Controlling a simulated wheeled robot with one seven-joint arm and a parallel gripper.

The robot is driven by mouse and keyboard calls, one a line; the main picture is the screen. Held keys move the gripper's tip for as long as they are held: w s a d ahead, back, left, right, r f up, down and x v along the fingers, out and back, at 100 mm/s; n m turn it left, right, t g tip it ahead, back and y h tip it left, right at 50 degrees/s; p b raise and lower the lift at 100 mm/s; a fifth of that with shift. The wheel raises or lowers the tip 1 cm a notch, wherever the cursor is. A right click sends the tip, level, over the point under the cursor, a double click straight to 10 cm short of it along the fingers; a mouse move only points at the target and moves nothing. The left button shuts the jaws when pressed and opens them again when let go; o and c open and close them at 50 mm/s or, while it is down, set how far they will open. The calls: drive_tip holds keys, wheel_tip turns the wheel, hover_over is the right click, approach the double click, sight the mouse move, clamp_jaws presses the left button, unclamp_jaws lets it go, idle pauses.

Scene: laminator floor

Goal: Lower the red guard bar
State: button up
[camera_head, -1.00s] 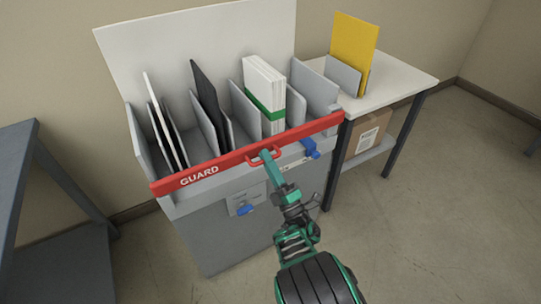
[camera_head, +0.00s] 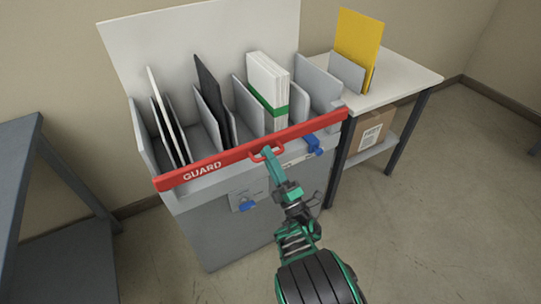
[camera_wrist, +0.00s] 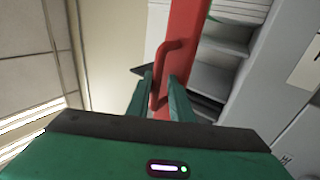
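The red guard bar (camera_head: 215,165), marked GUARD, runs across the upper front of the grey slotted cabinet (camera_head: 220,230). It slants up to the right in the head view. A small red loop handle (camera_head: 257,158) sticks out from its middle. My gripper (camera_head: 267,151) is at this handle. In the wrist view, the handle (camera_wrist: 157,85) stands between my gripper's two green fingers (camera_wrist: 161,85), which are close together on either side of it. The exact contact is hard to see. The bar (camera_wrist: 184,40) runs just behind the handle.
Boards and a white stack (camera_head: 267,85) with a green band stand in the cabinet's slots. Blue parts (camera_head: 314,146) sit on its front. A side table (camera_head: 405,75) holds a yellow panel (camera_head: 360,45), with a carton (camera_head: 370,130) below. A dark table (camera_head: 20,150) stands left.

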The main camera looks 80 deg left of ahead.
drive_tip(key=shift+w, duration=0.1)
drive_tip(key=shift+w+d+f, duration=0.15)
drive_tip(key=shift+d+f, duration=0.05)
drive_tip(key=shift+d, duration=0.05)
drive_tip(key=v, duration=1)
drive_tip(key=shift+d, duration=0.1)
